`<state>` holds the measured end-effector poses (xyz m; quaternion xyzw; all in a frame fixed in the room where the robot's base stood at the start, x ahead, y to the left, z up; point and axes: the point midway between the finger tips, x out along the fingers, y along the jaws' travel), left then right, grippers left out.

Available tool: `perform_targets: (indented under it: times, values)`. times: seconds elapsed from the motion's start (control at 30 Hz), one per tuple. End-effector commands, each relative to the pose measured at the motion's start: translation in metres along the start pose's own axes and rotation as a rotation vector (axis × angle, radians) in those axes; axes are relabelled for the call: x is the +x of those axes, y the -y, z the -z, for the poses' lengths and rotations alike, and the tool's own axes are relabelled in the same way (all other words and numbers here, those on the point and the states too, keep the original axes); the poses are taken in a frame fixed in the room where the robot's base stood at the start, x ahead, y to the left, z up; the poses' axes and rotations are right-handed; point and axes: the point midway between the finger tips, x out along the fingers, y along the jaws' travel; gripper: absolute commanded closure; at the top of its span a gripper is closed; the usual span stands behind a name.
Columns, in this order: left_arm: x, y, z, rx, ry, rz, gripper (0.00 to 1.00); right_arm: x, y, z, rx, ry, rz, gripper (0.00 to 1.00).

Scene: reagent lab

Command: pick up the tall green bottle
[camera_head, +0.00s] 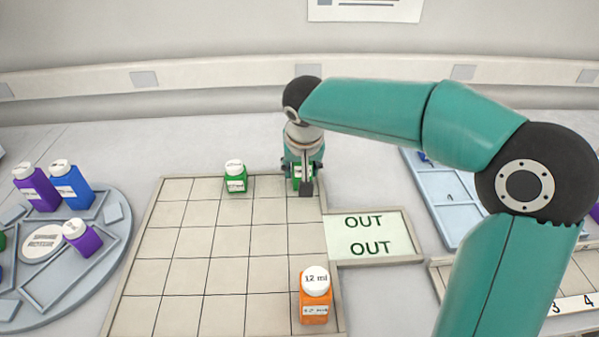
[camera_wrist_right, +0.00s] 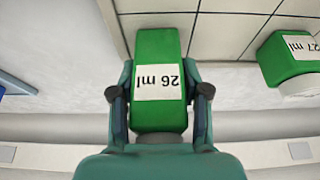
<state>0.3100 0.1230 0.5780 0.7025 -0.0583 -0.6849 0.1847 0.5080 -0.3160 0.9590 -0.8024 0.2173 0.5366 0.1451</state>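The tall green bottle (camera_wrist_right: 160,45) has a white label that reads 26 ml upside down in the right wrist view, with its cap end towards my palm. My right gripper (camera_wrist_right: 160,90) has one finger on each side of it, close against its sides. In the head view the green bottle (camera_head: 297,172) is at the back right corner of the tiled rack, mostly hidden by my right gripper (camera_head: 304,180). I cannot tell whether its base touches the rack. My left gripper is not in view.
A shorter green bottle (camera_head: 236,178) marked 27 ml stands left of it on the tiled rack (camera_head: 190,235). An orange 12 ml bottle (camera_head: 315,305) stands at the front right. An OUT plate (camera_head: 370,258), a blue tray (camera_head: 455,220) and a round holder with purple and blue bottles flank the rack.

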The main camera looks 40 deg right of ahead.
Motion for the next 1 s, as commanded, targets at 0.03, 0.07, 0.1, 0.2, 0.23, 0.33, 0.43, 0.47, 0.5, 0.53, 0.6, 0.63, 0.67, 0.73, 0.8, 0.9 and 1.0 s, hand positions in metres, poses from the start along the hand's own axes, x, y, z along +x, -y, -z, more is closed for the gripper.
perform_targets:
  times: [0.03, 0.07, 0.1, 0.2, 0.23, 0.33, 0.43, 0.47, 0.5, 0.53, 0.6, 0.63, 0.67, 0.73, 0.8, 0.9, 1.0]
  values:
    - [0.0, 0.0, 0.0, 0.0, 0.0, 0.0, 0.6, 0.0, 0.0, 0.0, 0.0, 0.0, 0.0, 0.67]
    - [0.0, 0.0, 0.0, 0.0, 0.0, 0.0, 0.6, 0.0, 0.0, 0.0, 0.0, 0.0, 0.0, 0.72]
    - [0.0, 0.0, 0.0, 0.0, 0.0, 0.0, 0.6, 0.0, 0.0, 0.0, 0.0, 0.0, 0.0, 0.79]
    - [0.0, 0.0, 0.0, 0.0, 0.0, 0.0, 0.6, 0.0, 0.0, 0.0, 0.0, -0.001, 0.0, 0.92]
    - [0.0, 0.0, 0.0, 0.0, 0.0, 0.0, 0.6, 0.0, 0.0, 0.0, 0.0, -0.001, 0.0, 0.92]
    - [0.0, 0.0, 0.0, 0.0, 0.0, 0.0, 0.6, 0.0, 0.0, 0.0, 0.0, -0.001, 0.0, 0.92]
    - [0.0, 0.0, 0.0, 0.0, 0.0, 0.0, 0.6, -0.001, 0.0, 0.0, 0.0, -0.001, 0.001, 0.92]
    - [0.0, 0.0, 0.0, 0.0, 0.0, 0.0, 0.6, -0.001, 0.0, 0.001, 0.0, -0.001, 0.001, 0.92]
    - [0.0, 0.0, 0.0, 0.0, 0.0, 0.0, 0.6, -0.002, 0.0, 0.001, 0.0, -0.001, 0.001, 0.92]
    - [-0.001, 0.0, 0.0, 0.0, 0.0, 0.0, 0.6, -0.003, 0.0, 0.002, 0.0, -0.001, 0.001, 0.92]
    - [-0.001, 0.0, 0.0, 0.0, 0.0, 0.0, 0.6, -0.007, 0.001, 0.003, 0.0, -0.002, 0.001, 0.92]
    - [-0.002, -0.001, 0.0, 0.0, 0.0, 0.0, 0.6, -0.009, 0.001, 0.004, 0.001, -0.002, 0.001, 0.92]
    - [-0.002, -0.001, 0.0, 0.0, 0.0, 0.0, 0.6, -0.011, 0.001, 0.005, 0.001, -0.002, 0.001, 0.92]
    - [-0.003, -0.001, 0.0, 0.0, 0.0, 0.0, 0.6, -0.018, 0.001, 0.008, 0.002, -0.003, 0.002, 0.92]
    - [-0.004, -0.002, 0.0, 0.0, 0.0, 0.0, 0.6, -0.027, 0.001, 0.012, 0.001, -0.003, 0.002, 0.92]
    - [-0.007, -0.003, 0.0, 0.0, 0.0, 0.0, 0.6, -0.043, 0.001, 0.019, 0.001, -0.005, 0.003, 0.92]
    - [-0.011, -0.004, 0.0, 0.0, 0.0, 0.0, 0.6, -0.063, 0.001, 0.027, 0.001, -0.004, 0.004, 0.92]
